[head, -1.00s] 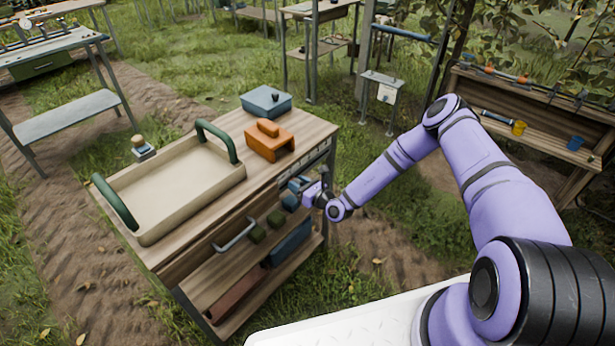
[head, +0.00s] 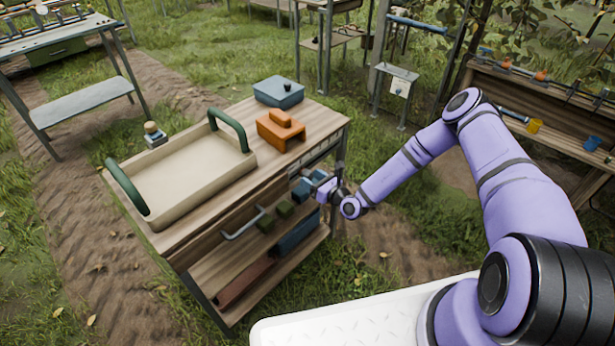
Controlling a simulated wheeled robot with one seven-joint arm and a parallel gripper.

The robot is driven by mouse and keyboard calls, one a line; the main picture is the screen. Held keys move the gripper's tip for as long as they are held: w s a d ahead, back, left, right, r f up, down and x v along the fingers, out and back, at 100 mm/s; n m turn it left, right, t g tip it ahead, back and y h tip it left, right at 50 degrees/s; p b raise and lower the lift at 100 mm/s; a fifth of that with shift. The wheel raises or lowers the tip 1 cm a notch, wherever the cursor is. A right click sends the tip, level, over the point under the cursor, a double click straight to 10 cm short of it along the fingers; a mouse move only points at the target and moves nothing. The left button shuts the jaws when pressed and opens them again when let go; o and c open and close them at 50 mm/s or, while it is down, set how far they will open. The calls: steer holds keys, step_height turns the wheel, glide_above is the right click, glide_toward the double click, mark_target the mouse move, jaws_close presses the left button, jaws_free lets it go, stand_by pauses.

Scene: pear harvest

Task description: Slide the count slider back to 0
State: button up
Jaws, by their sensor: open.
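The count slider seems to be on the pale scale strip (head: 318,155) on the right part of the wooden cart's front edge. Its knob is too small and too covered by my arm's end to make out, so I cannot tell where it stands. My gripper (head: 306,186) is at the cart's front right, just below that strip, pointing in toward the cart. Its jaws are open. I cannot tell whether a finger touches the blue piece beside it or the slider.
On the wooden cart (head: 232,178) are a cream tray (head: 190,178) with green handles, an orange block (head: 281,130) and a blue-grey box (head: 278,92). A drawer handle (head: 244,224) and green blocks (head: 285,209) are on the front. Grass lies right of the cart.

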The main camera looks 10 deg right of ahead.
steer(key=v, duration=0.8)
steer(key=shift+s, duration=0.15)
